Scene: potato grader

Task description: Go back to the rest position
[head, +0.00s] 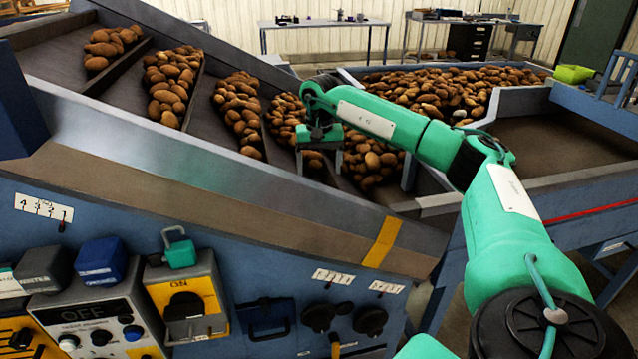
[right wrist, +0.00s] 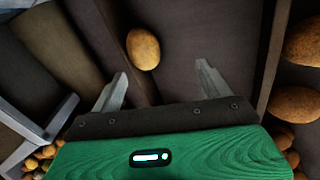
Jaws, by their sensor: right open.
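My right gripper (head: 319,164) is open, with its two grey fingers pointing down above the sloping conveyor (head: 60,62) of the grader. In the right wrist view the open fingers (right wrist: 161,72) are apart with nothing between them. A single potato (right wrist: 143,49) lies on the dark belt just beyond the fingertips, apart from them. My green right arm reaches in from the lower right, over the machine's side wall. My left gripper is not in view.
Piles of potatoes (head: 168,85) lie between the conveyor's cross bars. A large heap (head: 455,92) fills the hopper behind my arm. The blue front panel holds an OFF control box (head: 95,310), a yellow ON switch (head: 186,305) and a teal padlock (head: 180,252). Tables (head: 325,24) stand at the back.

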